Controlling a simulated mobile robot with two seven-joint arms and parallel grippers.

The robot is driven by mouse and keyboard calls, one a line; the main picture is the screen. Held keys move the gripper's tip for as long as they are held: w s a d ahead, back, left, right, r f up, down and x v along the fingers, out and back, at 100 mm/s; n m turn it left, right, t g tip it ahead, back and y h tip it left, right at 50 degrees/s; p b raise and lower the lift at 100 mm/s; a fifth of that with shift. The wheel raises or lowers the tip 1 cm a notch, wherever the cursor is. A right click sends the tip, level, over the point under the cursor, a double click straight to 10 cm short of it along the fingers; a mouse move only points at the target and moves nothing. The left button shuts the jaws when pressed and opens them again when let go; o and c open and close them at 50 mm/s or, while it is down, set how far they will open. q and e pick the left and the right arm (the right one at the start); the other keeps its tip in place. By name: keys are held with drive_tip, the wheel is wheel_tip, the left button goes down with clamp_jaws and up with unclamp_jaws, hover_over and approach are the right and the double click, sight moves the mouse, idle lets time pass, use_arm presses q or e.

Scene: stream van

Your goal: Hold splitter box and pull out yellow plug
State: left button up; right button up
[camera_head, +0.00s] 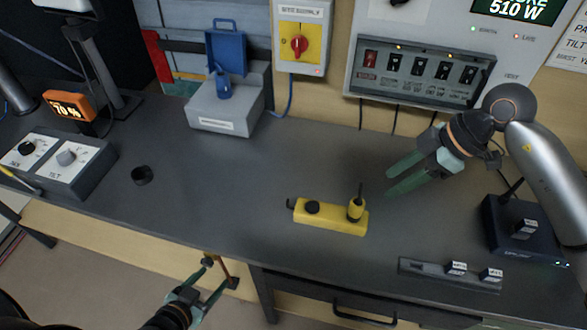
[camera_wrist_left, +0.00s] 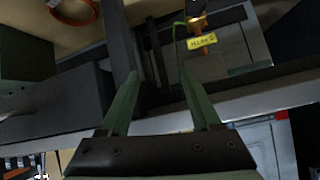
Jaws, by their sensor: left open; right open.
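The yellow splitter box (camera_head: 330,218) lies on the grey bench top, near the middle of the head view. The yellow plug (camera_head: 356,209) stands upright at its right end, with a short black lead on top. A round black part sits on its left half. My right gripper (camera_head: 388,178) is open and empty, above the bench to the right of and beyond the plug, apart from it. My left gripper (camera_head: 219,273) is open in front of the bench's front edge, well away from the box. Its fingers also show open in the left wrist view (camera_wrist_left: 156,58); the box is not seen there.
A router (camera_head: 520,232) stands at the right. A dark strip with small labelled blocks (camera_head: 430,273) lies near the front right. A black ring (camera_head: 142,175), a grey case (camera_head: 225,106) and a control panel (camera_head: 55,160) are left. Bench space around the box is clear.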

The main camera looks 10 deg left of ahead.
use_arm(q)
drive_tip(key=o, duration=0.3)
drive_tip(key=a+r+m+t+y, duration=0.1)
drive_tip(key=a+r, duration=0.3)
drive_tip(key=a, duration=0.5)
drive_tip(key=shift+s+a+m+t, duration=0.2)
drive_tip(key=shift+s+m+t, duration=0.1)
drive_tip(key=shift+m, duration=0.4)
drive_tip(key=shift+o, duration=0.9)
drive_tip(key=w+a+r+m+t, duration=0.1)
drive_tip(key=a+r+m, duration=0.1)
drive_tip(key=a+r, duration=0.3)
drive_tip(key=shift+a+r+t, duration=0.3)
drive_tip(key=shift+a, duration=0.2)
drive_tip(key=w+a+r+n+t+y, duration=0.15)
drive_tip(key=w+a+r+n, duration=0.35)
drive_tip(key=w+r, duration=0.8)
drive_tip(key=w+a+r+n+t, duration=0.3)
drive_tip(key=w+a+r, duration=0.5)
drive_tip(key=w+r, duration=0.45)
drive_tip(key=m+g+h, duration=0.6)
drive_tip(key=m+g, duration=1.2)
drive_tip(key=m, duration=0.1)
approach(308, 207)
drive_tip(key=x, duration=1)
drive_tip(key=shift+f, duration=0.15)
